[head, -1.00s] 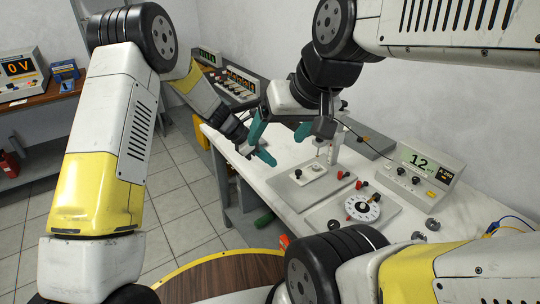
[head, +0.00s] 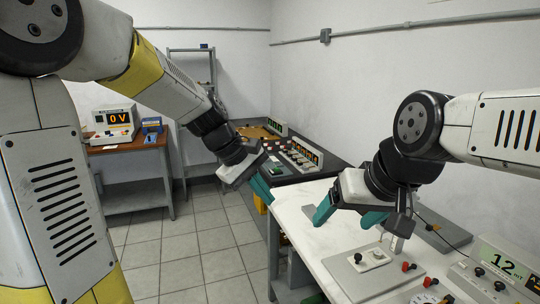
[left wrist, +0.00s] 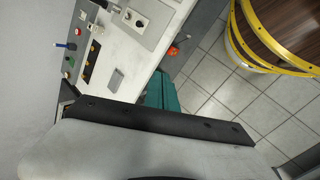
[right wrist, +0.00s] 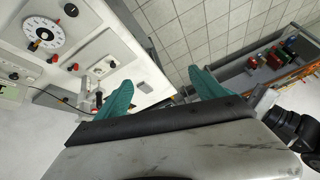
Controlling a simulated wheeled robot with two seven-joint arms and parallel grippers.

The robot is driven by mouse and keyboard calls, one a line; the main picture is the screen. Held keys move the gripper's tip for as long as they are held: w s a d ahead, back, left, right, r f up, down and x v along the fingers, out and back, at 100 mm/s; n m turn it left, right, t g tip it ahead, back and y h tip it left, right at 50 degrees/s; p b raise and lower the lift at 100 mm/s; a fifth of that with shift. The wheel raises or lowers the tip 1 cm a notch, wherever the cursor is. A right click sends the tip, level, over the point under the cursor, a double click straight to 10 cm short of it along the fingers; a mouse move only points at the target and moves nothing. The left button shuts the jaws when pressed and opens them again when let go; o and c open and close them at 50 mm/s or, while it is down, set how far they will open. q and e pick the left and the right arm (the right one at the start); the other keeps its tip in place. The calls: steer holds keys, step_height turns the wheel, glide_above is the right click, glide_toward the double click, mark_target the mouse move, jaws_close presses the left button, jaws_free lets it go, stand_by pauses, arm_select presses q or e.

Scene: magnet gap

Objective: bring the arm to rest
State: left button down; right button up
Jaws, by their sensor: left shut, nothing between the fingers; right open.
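My right gripper (head: 345,217) is above the white table (head: 300,240), behind the grey plate with the white socket block (head: 372,257). Its two teal fingers are apart with nothing between them, also in the right wrist view (right wrist: 162,88). Neither gripper holds anything.
A meter reading 12 (head: 500,265) and red and black knobs stand at the right of the white table. A dark bench with orange displays (head: 305,152) stands behind. A wooden bench with a 0 V supply (head: 117,122) is at left. Tiled floor (head: 200,240) lies free between.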

arm_select(q)
steer(key=s+a+r+m+t+y, duration=0.1)
steer(key=s+a+r+m+t, duration=0.1)
steer(key=s+a+m, duration=0.2)
steer(key=s+a+r+m+t+y, duration=0.1)
steer(key=s+a+m, duration=0.3)
steer(key=s+a, duration=0.5)
steer(key=shift+s+a+r+t+y, duration=0.2)
steer(key=shift+s+r+t+y, duration=0.25)
steer(key=shift+s+y, duration=0.6)
